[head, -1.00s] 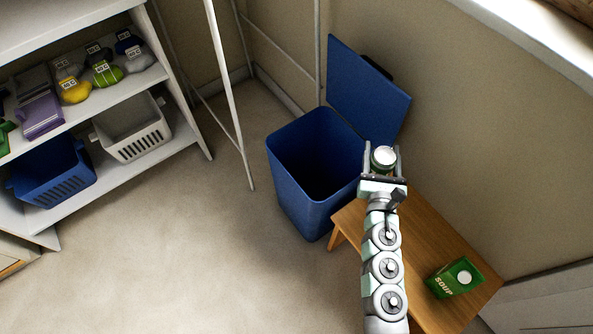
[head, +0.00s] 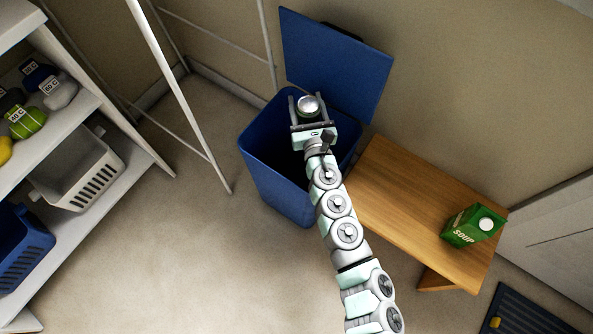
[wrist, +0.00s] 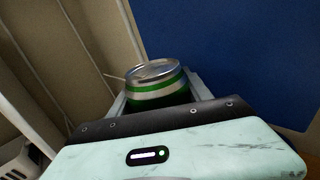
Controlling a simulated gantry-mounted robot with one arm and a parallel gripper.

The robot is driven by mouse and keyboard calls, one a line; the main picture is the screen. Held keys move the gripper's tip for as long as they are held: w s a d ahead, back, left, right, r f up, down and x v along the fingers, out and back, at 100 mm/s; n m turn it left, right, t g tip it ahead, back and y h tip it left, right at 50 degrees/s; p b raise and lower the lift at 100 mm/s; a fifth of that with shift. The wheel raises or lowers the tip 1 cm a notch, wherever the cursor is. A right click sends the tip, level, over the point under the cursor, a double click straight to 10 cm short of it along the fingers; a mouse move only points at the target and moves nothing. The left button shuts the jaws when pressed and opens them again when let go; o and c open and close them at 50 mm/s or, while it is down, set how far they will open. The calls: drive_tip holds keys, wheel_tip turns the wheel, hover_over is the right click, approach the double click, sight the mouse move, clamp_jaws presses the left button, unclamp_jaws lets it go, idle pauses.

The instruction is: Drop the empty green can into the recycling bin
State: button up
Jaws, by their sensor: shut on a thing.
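The green can (wrist: 158,88) has a silver top and a white band, and it sits between my gripper's fingers in the wrist view. In the head view only its silver top (head: 309,105) shows clearly. My gripper (head: 307,108) is shut on the can and holds it over the open mouth of the blue recycling bin (head: 277,190). The bin's lid (head: 337,62) stands open against the wall side; its blue also fills the right of the wrist view (wrist: 245,50). My arm hides part of the bin's mouth and front.
A wooden bench (head: 405,205) stands right of the bin, with a green soup carton (head: 465,226) on it. A white metal frame (head: 180,95) stands left of the bin. Shelves at the left hold a white basket (head: 85,180) and a blue basket (head: 22,245). Open floor lies in front.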

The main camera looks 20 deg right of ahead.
drive_tip(key=shift+f+b, duration=0.75)
drive_tip(key=shift+f, duration=0.65)
drive_tip(key=o, duration=1.4)
drive_tip(key=s+a+p, duration=0.1)
drive_tip(key=s, duration=0.9)
drive_tip(key=shift+s+a, duration=0.35)
drive_tip(key=shift+a, duration=0.05)
